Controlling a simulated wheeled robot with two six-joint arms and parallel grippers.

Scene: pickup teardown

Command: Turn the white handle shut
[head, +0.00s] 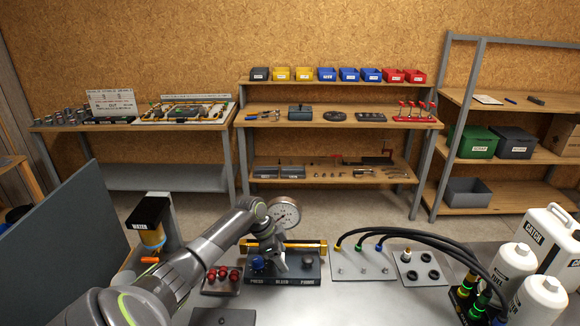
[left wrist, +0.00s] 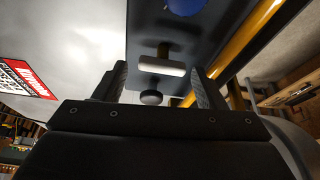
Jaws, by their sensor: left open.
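The white handle (left wrist: 162,66) is a short bar on a brass stem, set on a grey panel in the left wrist view. A blue knob (left wrist: 185,6) and a black knob (left wrist: 151,97) sit on either side of it. In the head view the panel (head: 285,279) bears the blue knob (head: 257,264) on the left, and my arm mostly hides the white handle. My left gripper (head: 280,264) is over the middle of the panel. In the left wrist view its open fingers (left wrist: 161,88) are spread, with the white handle seen just beyond and between them. I cannot tell whether they touch.
A pressure gauge (head: 285,212) and a yellow bar (head: 305,244) stand behind the panel. Red knobs (head: 223,274) are to its left. A plate with black hoses (head: 420,239) is to the right, near white bottles (head: 513,264). A black-topped water unit (head: 148,214) stands at left.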

